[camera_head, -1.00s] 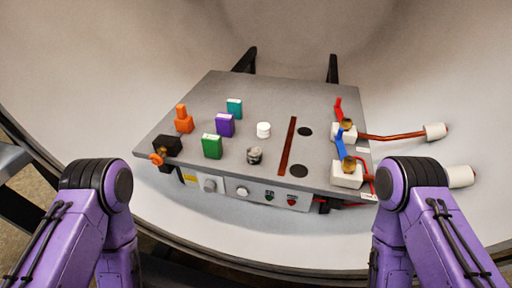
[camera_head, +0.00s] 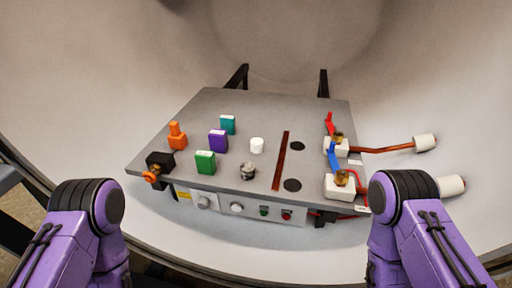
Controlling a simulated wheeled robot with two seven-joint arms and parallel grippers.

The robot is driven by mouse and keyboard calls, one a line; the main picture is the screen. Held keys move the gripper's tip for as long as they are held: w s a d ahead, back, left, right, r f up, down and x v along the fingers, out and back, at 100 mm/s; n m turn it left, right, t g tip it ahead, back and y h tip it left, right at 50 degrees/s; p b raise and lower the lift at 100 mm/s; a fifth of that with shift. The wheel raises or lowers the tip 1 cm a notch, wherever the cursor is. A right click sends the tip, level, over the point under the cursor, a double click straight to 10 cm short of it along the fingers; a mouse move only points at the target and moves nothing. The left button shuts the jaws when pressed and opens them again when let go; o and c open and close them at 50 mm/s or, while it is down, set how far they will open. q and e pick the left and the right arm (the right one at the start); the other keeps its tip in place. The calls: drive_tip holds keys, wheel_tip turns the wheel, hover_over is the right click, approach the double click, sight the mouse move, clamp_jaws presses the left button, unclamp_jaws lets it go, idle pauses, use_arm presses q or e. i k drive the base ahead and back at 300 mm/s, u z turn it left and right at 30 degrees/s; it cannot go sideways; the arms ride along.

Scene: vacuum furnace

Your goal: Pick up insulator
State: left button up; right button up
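A small white cylinder (camera_head: 257,145), which looks like the insulator, stands upright on the grey panel (camera_head: 250,108), a little right of its middle. A dark and silver round part (camera_head: 248,171) stands just in front of it. White blocks with brass fittings, one at the back (camera_head: 341,150) and one at the front (camera_head: 338,188), sit at the panel's right edge. My two purple arms come in at the lower left and lower right. Neither gripper is in view, and nothing touches the white cylinder.
Purple (camera_head: 218,141), green (camera_head: 205,162) and teal (camera_head: 228,124) blocks stand left of the cylinder. An orange part (camera_head: 177,136) and a black clamp (camera_head: 160,165) are at the left edge. A brown strip (camera_head: 281,160) lies to the right. Curved pale walls surround the panel.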

sight(256, 143)
drive_tip(key=z, duration=1.25)
drive_tip(key=k, duration=0.45)
drive_tip(key=u, duration=0.3)
